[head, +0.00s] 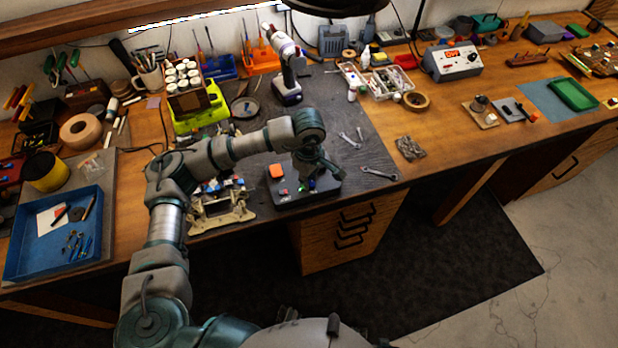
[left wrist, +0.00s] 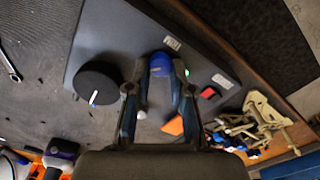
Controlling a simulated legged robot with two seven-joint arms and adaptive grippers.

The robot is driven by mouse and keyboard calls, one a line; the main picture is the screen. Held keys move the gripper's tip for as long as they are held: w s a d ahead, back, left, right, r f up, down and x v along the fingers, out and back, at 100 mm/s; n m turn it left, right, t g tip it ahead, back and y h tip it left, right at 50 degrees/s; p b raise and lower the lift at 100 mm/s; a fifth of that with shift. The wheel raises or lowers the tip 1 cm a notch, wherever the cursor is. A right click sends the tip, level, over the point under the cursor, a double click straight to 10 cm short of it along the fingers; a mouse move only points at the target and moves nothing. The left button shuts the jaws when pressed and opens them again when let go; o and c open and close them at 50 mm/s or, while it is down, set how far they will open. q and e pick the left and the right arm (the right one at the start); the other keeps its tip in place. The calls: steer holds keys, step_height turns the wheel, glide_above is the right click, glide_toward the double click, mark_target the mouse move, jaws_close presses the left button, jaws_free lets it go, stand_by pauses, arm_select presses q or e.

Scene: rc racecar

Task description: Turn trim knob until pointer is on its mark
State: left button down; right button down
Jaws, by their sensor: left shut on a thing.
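The dark control box (head: 326,186) lies near the front edge of the bench; its panel (left wrist: 110,35) fills much of the left wrist view. My left gripper (head: 305,182) points down over it. In the left wrist view my left gripper (left wrist: 160,78) is shut on a blue knob (left wrist: 160,62), one finger on each side. A black round dial (left wrist: 97,80) with a short white pointer line (left wrist: 93,97) is to the left of the fingers. I cannot make out a separate mark. My right gripper is not in view.
A green light (left wrist: 187,72) and a red switch (left wrist: 208,93) sit on the panel beside the knob. An orange block (head: 276,171) is at the box's left. A cream chassis stand (head: 222,208) stands further left.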

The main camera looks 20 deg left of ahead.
arm_select(q)
steer(key=shift+d+r, duration=0.1)
steer(key=c, duration=1.1)
jaws_free()
steer(key=shift+o, duration=0.4)
steer(key=shift+d, duration=0.15)
steer(key=shift+r, duration=0.25)
step_height(320, 180, up, 11)
steer(key=shift+r, duration=0.2)
